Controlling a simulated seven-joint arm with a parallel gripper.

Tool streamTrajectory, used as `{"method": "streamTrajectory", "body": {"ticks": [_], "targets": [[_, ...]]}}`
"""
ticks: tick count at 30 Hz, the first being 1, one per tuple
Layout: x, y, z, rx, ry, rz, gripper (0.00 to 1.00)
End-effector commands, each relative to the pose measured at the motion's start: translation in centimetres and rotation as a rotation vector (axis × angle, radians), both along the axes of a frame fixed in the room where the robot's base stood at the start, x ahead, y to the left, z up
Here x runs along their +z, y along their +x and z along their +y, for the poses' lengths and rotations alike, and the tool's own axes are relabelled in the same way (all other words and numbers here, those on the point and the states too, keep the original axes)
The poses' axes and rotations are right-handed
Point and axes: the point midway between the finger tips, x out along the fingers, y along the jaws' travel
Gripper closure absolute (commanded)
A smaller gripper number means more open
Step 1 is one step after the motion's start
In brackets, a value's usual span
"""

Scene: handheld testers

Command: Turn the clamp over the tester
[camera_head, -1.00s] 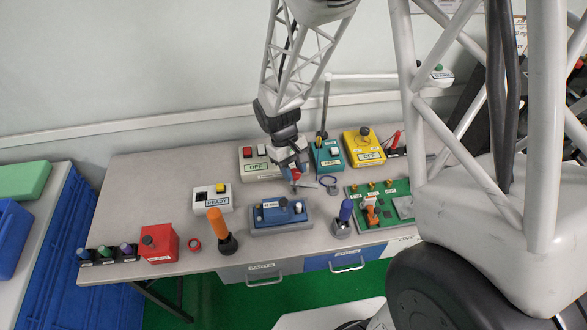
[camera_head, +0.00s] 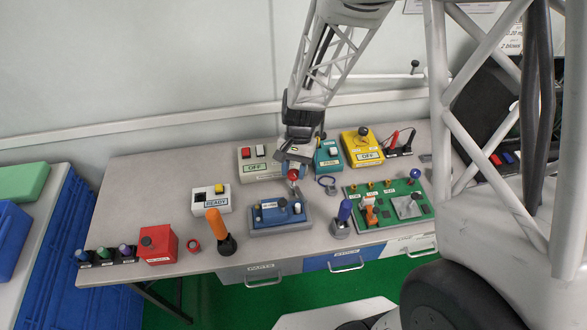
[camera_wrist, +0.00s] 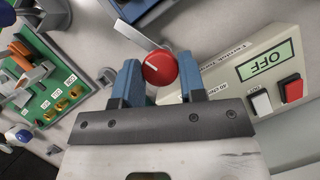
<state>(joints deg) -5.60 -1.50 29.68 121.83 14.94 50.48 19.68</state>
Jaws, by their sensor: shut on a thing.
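The knob also shows just below my gripper in the head view (camera_head: 293,174). A flat metal clamp bar (camera_wrist: 131,34) runs from the knob towards the upper left in the wrist view. The tester's blue edge (camera_wrist: 148,10) is at the top there. The clamp's pivot is not clear.
Behind are a beige OFF box (camera_head: 259,165), a teal box (camera_head: 328,159) and a yellow OFF box (camera_head: 362,154).

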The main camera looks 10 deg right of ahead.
Motion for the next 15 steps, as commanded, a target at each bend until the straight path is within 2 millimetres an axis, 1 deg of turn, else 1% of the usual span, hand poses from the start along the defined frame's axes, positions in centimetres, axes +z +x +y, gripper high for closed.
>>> {"method": "streamTrajectory", "body": {"ticks": [6, 15], "targets": [[0.03, -0.04, -0.11, -0.179, 0.001, -0.001, 0.86], [0.05, -0.04, -0.15, -0.323, 0.001, -0.002, 0.86]]}}
